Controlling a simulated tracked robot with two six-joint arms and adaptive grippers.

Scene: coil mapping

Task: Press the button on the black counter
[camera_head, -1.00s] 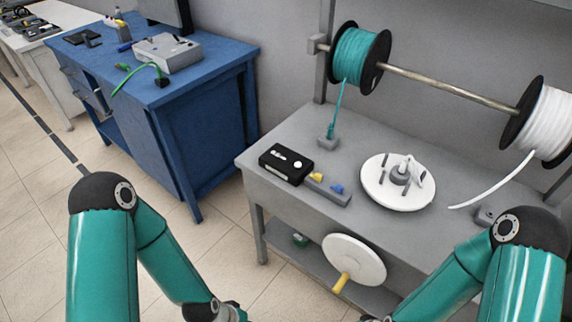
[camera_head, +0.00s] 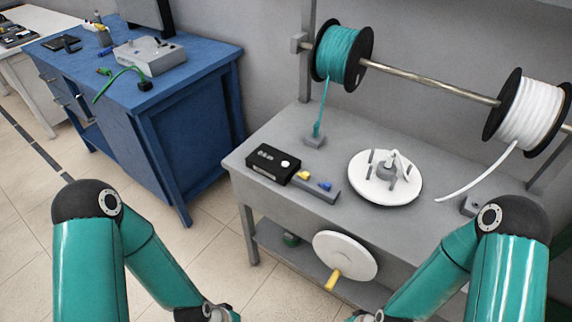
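The black counter (camera_head: 268,164) is a small black box with a display on its top. It sits at the front left of the grey workbench. Its button (camera_head: 286,163) is a small round white spot at the right end of the top. My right arm's wrist also ends at the bottom edge, to the right. Both grippers are out of the frame, so neither touches the counter.
Beside the counter is a grey block with yellow and blue buttons (camera_head: 316,182). A white winding disc (camera_head: 408,193) lies on the bench (camera_head: 262,134). A white wheel (camera_head: 347,256) with a yellow handle (camera_head: 333,281) projects from the front. Teal (camera_head: 341,53) and white (camera_head: 530,113) spools hang above.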

